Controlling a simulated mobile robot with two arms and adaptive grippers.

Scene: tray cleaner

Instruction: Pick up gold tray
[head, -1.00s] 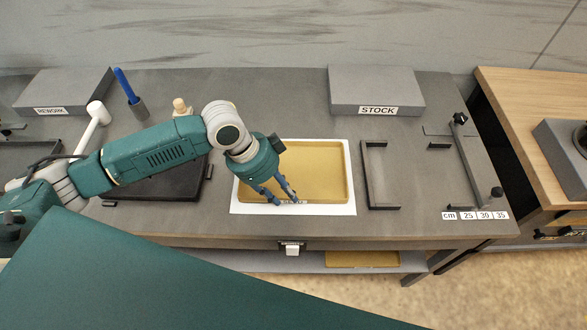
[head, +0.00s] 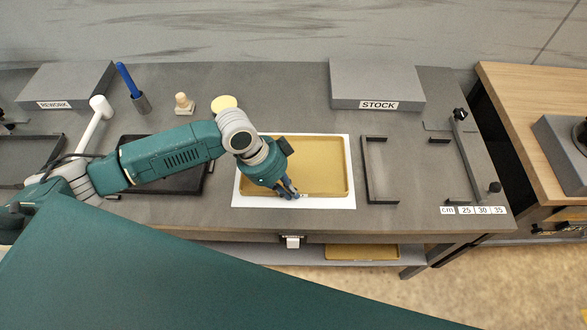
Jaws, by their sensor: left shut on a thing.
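The gold tray (head: 325,165) is shallow and rectangular with a raised rim. It lies flat on a white sheet (head: 346,205) at the middle of the grey workbench. My left gripper (head: 289,193) points down at the tray's front rim and is shut on it. The fingertips and the arm cover part of the tray's left and front. My right gripper is not in view.
The STOCK block (head: 375,80) and REWORK block (head: 65,82) stand at the back. A dark bracket (head: 368,170) is right of the sheet. A dark tray (head: 185,180) lies left under my arm. Another gold tray (head: 360,252) is on the lower shelf.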

